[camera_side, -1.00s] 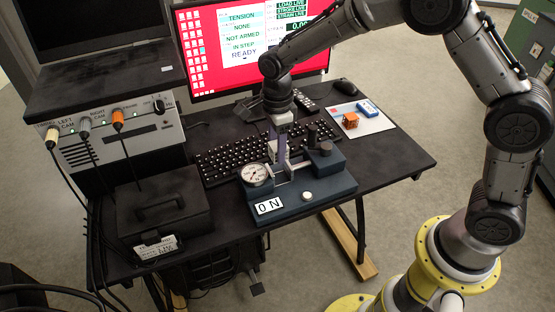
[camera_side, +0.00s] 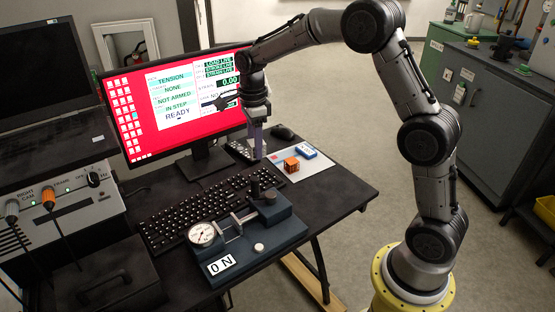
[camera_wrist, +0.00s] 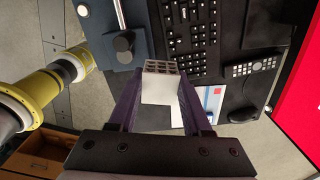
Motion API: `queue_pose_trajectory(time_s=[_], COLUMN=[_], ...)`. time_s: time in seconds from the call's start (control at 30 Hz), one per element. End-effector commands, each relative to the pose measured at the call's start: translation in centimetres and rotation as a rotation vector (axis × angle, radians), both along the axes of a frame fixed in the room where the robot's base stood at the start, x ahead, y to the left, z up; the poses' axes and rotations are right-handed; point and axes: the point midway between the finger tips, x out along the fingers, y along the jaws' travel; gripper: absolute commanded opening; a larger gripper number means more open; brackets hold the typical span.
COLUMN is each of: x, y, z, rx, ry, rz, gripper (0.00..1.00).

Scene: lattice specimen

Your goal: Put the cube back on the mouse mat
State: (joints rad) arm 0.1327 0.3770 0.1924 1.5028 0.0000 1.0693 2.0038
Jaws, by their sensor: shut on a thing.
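My gripper (camera_wrist: 160,100) is shut on a pale lattice block (camera_wrist: 159,88) with a grid of square holes on its end. In the side view my gripper (camera_side: 257,152) hangs above the desk just left of the mouse mat; the block is hard to make out there. The pale mouse mat (camera_side: 314,163) lies at the right of the desk and shows partly behind the block in the wrist view. An orange cube (camera_side: 291,165) sits on the mat, with a blue box (camera_side: 306,151) beside it.
A dark blue test rig (camera_side: 262,232) with a dial gauge (camera_side: 202,234) and a "0 N" plate stands at the desk front. The keyboard (camera_side: 190,210) lies behind it. The monitor (camera_side: 170,105) stands at the back, close to my gripper. A mouse (camera_side: 283,132) lies behind the mat.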

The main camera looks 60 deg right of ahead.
Motion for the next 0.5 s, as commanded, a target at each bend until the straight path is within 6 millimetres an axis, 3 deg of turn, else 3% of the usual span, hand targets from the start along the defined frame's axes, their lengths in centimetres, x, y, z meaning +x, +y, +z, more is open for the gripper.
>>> queue_pose_trajectory(time_s=[0.03,0.2,0.5], x=[-0.3,-1.7,-4.0], y=[-2.8,-9.6,-15.8], z=[0.0,-0.1,-0.1], rx=[0.001,0.001,0.001], ry=[0.001,0.001,0.001], rz=[-0.044,-0.136,-0.224], gripper=[0.00,0.00,0.00])
